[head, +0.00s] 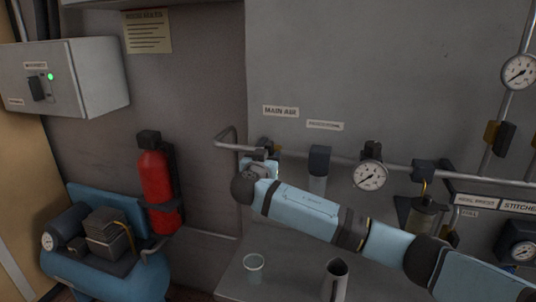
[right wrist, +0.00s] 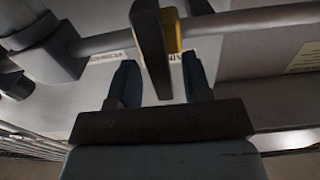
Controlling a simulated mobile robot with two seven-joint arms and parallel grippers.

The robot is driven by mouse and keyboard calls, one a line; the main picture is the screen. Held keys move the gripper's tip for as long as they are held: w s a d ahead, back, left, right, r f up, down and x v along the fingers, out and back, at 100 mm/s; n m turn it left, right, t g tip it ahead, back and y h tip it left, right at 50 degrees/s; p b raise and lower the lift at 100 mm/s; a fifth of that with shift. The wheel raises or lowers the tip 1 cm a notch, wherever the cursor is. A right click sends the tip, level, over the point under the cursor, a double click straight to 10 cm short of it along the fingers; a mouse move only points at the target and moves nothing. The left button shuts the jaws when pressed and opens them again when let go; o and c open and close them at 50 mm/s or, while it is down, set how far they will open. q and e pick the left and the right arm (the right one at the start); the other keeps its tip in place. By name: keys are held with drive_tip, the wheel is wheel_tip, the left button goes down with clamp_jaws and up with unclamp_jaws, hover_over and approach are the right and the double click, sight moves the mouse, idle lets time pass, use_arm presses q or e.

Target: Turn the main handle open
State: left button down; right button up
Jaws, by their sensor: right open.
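The main air handle is a dark lever (right wrist: 150,45) with a yellow part behind it in the right wrist view. In the head view its valve (head: 268,146) sits on the wall pipe below the MAIN AIR label (head: 280,111), and my right gripper partly hides it. My right gripper (right wrist: 160,84) is open. The lever's end reaches down into the gap between the two fingers, with space showing on both sides. The right gripper shows small at the pipe in the head view (head: 259,165). My left gripper is not in view.
The pipe (head: 292,155) runs right past a filter unit (head: 319,160) and a gauge (head: 370,175). A bench below holds a glass (head: 254,263) and a dark jug (head: 335,281). A red extinguisher (head: 155,178) and a blue compressor (head: 105,280) stand left.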

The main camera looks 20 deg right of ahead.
drive_tip(key=shift+w+d, duration=0.15)
drive_tip(key=shift+w, duration=0.1)
